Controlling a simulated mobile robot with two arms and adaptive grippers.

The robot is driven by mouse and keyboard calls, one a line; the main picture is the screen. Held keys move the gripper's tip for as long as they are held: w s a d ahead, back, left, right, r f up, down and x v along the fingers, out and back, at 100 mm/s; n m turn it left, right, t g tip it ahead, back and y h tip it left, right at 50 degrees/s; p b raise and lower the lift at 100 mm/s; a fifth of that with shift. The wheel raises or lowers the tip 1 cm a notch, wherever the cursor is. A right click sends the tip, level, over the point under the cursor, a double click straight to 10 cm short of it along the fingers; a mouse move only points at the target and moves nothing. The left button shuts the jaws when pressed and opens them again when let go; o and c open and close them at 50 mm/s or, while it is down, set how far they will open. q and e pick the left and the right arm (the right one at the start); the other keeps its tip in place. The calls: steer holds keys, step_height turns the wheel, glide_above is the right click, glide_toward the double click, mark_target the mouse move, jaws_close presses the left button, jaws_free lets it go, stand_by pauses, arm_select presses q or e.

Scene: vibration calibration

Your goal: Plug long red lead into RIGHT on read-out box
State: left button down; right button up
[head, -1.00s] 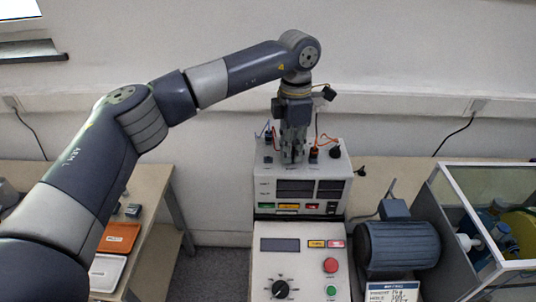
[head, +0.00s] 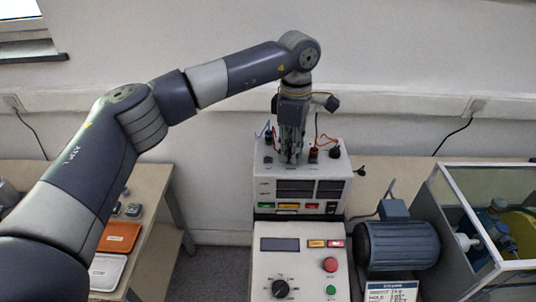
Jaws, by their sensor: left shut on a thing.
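The read-out box (head: 335,173) stands at the back with displays on its front and sockets on its top. My left gripper (head: 290,158) points straight down at the middle of the box top, its fingers shut. The plug between its fingers is hidden; I take it to be the long red lead's. Orange-red cable shows around the wrist and to the right of the fingers. A red plug (head: 314,153) stands on the box top just right of the gripper. A dark plug with a blue lead (head: 268,141) stands on its left. The RIGHT label is unreadable. My right gripper is out of view.
A control unit (head: 300,268) with a knob and buttons stands before the box. A motor (head: 400,243) and a framed enclosure (head: 480,172) stand at right. A side table at left holds an orange tray (head: 119,237) and a white tray (head: 106,270).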

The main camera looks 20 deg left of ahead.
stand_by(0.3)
arm_select(q)
steer(key=m, duration=0.4)
steer(key=c, duration=1.5)
jaws_free()
steer(key=shift+r, duration=0.1)
steer(key=shift+r+p, duration=1.7)
steer(key=shift+r, duration=0.75)
steer(key=shift+r, duration=0.1)
